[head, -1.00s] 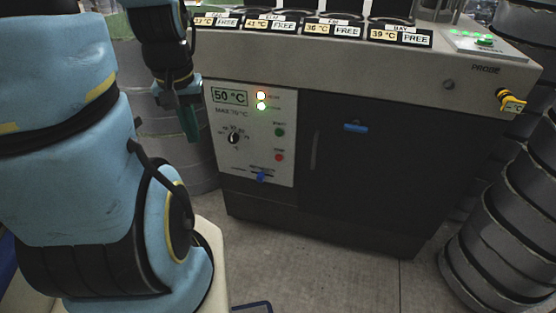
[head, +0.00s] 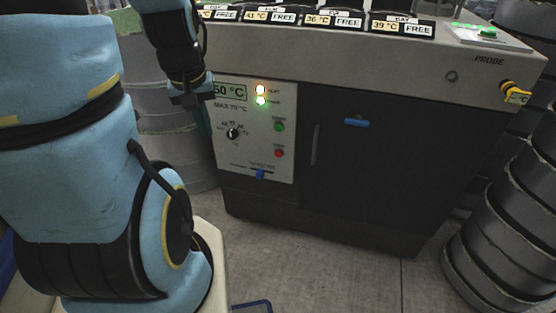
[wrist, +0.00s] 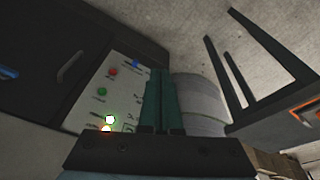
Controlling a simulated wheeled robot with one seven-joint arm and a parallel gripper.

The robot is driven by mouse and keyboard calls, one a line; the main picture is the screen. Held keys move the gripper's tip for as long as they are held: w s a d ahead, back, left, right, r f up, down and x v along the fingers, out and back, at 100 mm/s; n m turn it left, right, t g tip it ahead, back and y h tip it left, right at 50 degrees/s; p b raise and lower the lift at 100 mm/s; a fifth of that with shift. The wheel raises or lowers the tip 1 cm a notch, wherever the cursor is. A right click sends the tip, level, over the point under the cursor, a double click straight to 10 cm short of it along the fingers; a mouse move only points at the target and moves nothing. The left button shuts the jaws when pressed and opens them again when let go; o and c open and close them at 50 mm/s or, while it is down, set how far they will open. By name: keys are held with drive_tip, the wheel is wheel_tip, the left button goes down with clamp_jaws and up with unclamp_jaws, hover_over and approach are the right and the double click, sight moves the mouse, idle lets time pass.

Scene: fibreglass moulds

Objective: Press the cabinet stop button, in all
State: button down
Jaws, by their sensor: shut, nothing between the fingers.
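The red stop button (head: 278,153) sits on the white control panel (head: 250,140) of the cabinet, below the green button (head: 279,126). In the wrist view the red button (wrist: 113,71) lies left of my finger tips, and the green button (wrist: 101,91) is nearer the gripper. My gripper (head: 204,125) is shut and empty, at the panel's left edge in the head view. Its green fingers also show side by side in the wrist view (wrist: 160,73). They look apart from the red button; their distance from the panel is unclear.
The panel also carries two lit lamps (head: 261,95), a black dial (head: 233,133) and a blue switch (head: 260,174). Stacked round grey moulds (head: 505,215) stand at right; more stand behind my arm. The floor in front is mostly clear.

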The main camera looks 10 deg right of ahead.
sight(278, 154)
drive_tip(key=w+d+f+n+t+y+b, duration=0.1)
drive_tip(key=w+d+f+n+t+b, duration=0.3)
drive_tip(key=f+b, duration=0.5)
drive_tip(key=w+d+f+n+t+b, duration=0.2)
drive_tip(key=w+d+f+t+b, duration=0.1)
drive_tip(key=w+d+f+b, duration=0.45)
drive_tip(key=w+d+f+n+t+y+b, duration=0.1)
drive_tip(key=w+d+f+n+t+b, duration=0.25)
drive_tip(key=f+b, duration=0.65)
wheel_tip(278, 154, down, 6)
drive_tip(key=s+d+n+t+y+b, duration=0.1)
drive_tip(key=n+t+y+b, duration=0.2)
drive_tip(key=b, duration=0.5)
drive_tip(key=shift+s+d+f+n+y, duration=0.2)
drive_tip(key=shift+s+d+n+y, duration=0.1)
drive_tip(key=shift+n+y, duration=0.15)
drive_tip(key=shift+w, duration=0.15)
drive_tip(key=shift+w+d, duration=0.7)
drive_tip(key=shift+w, duration=0.55)
drive_tip(key=shift+w+d, duration=0.75)
drive_tip(key=shift+w, duration=0.55)
drive_tip(key=shift+w+d, duration=0.7)
drive_tip(key=shift+w, duration=0.55)
drive_tip(key=shift+w, duration=0.15)
drive_tip(key=shift+w+d, duration=0.15)
drive_tip(key=shift+w, duration=0.05)
